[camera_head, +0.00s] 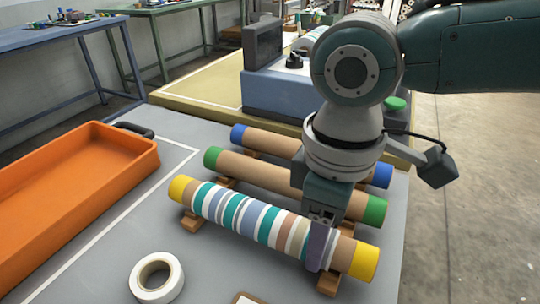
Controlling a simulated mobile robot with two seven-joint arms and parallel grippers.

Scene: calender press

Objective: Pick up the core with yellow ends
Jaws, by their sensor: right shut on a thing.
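The core with yellow ends (262,226) lies nearest me on wooden cradles on the grey table. It is wrapped in several white, teal, blue and tan bands, and its yellow ends show at left and right. My right gripper (318,248) comes down from above and is shut on the core near its right end. The core seems still level, close to its cradles (191,221). The far finger is hidden behind the core. My left gripper is not in view.
Behind it lie a green-ended core (260,172) and a blue-ended core (268,143). An orange tray (140,160) stands at the left, a white tape roll (157,277) in front. A blue machine (275,90) stands behind on a yellow table.

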